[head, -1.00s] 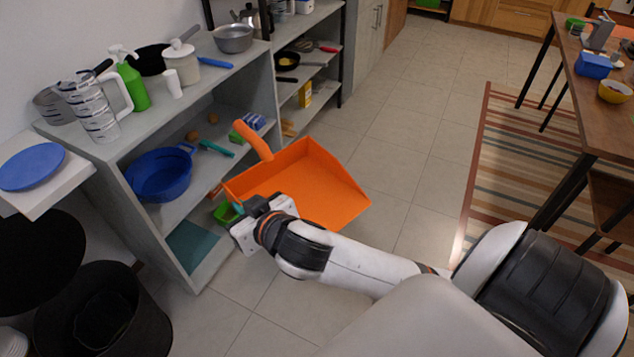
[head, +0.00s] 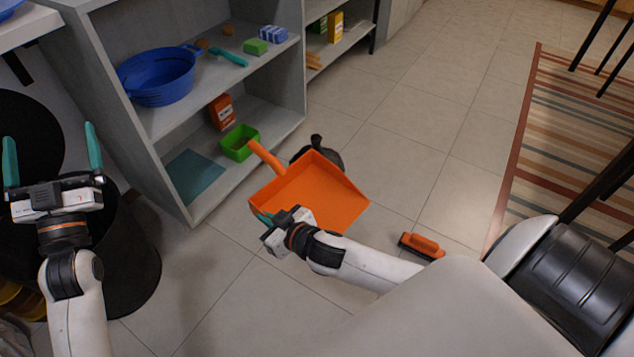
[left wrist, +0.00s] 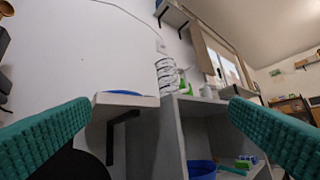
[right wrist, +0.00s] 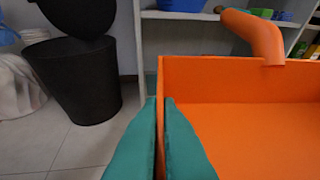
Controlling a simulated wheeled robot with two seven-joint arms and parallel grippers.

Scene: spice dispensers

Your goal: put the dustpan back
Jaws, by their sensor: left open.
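The orange dustpan (head: 325,195) is held above the floor in front of the shelf unit, its handle pointing up and left toward the shelves. My right gripper (head: 268,217) is shut on its left side wall. In the right wrist view the two teal fingers (right wrist: 163,125) pinch the wall of the dustpan (right wrist: 240,110) between them. My left gripper (head: 50,150) is open and empty, raised in front of the black bin at the left. In the left wrist view its teal fingers (left wrist: 160,135) stand wide apart with nothing between them.
The grey shelf unit (head: 206,212) holds a blue colander (head: 158,78), a green container (head: 240,142), an orange box (head: 222,112) and a teal mat. An orange brush (head: 421,246) and a dark object (head: 318,150) are on the floor. A black bin (head: 135,265) stands at left.

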